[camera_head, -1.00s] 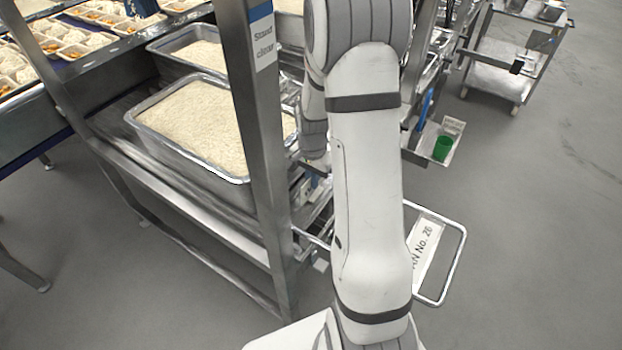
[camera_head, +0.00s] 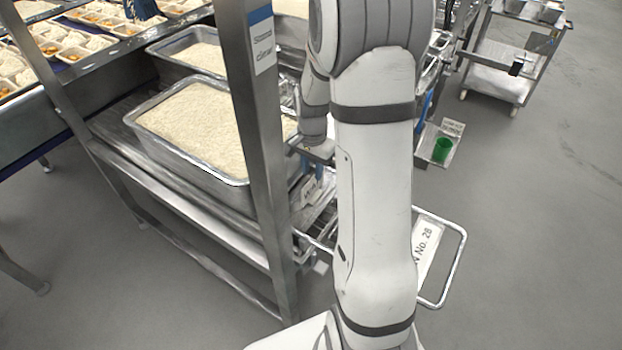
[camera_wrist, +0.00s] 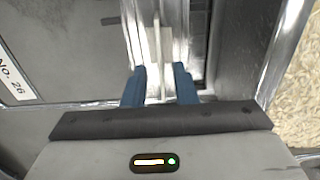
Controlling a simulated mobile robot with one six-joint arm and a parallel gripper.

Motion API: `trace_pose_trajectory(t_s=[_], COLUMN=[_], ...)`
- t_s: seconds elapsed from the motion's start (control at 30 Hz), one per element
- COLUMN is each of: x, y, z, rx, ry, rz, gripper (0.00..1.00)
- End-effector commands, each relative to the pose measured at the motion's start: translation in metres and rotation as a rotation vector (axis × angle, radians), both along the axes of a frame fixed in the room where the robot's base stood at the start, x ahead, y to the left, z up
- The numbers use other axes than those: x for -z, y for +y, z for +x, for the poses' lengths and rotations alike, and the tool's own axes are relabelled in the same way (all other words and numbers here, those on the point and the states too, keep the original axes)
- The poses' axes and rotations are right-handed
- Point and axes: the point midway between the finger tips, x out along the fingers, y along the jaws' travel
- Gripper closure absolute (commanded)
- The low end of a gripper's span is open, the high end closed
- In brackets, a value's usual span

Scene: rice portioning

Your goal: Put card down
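In the head view, my gripper (camera_head: 317,174) is low behind the rack post, between the rack and my own arm. Its blue fingers are partly hidden by the arm. A small pale card (camera_head: 309,192) with dark marks is just below the fingers. In the wrist view, the two blue fingers (camera_wrist: 160,85) are apart. The thin pale card (camera_wrist: 158,50) stands nearly edge-on between them, with a gap visible on both sides. What the card's lower edge rests on cannot be told.
A deep metal pan of rice (camera_head: 140,126) sits on the rack beside the gripper. A steel post (camera_head: 262,160) stands close by. Open floor lies right.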

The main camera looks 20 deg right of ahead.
Motion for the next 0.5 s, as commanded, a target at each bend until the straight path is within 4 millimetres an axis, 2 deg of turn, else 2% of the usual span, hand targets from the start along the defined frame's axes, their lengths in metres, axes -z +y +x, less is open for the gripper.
trace_pose_trajectory(t_s=[0.03, 0.2, 0.33, 0.5], x=[-0.013, -0.046, -0.062, -0.069], y=[0.0, 0.0, 0.0, 0.001], z=[0.001, 0.0, 0.001, 0.0], rx=[0.0, -0.001, -0.001, -0.001], ry=[-0.006, -0.004, -0.003, 0.0], rz=[-0.001, -0.001, -0.001, 0.0], gripper=[0.74, 0.74, 0.74, 0.74])
